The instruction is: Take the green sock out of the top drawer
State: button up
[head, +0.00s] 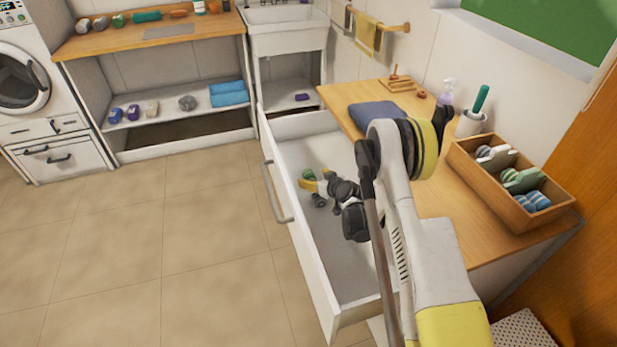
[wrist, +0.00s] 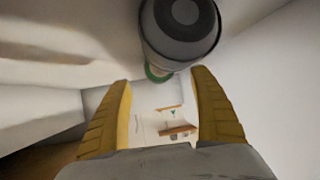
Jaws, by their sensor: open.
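The top drawer (head: 351,282) stands open, with a pale interior. A small green item, seemingly the green sock (head: 307,173), lies in the drawer beside the yellow fingertips. In the wrist view only a green sliver (wrist: 157,75) shows, mostly hidden behind a dark grey roll. My gripper (head: 316,183) is down inside the drawer, its fingers apart and nothing clearly held. In the wrist view the two yellow fingers (wrist: 161,92) stand wide, with the grey roll (wrist: 180,28) just beyond their tips. Whether they touch the sock I cannot tell.
The drawer's front wall and handle (head: 276,192) border my gripper on the left. The wooden counter (head: 458,205) above holds a folded blue cloth (head: 379,115), a cup (head: 471,123) and a wooden box (head: 478,172) with grey, green and blue rolls. The drawer's near end is bare.

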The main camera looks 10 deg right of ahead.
aim_at(309, 175)
jog(key=b+x, duration=0.2)
jog(key=x, duration=0.3)
jog(key=shift+s+d+f+b, duration=0.1)
jog(key=shift+d+b, duration=0.05)
jog(key=shift+b, duration=0.2)
jog(key=shift+w, duration=0.25)
jog(key=c, duration=1.2)
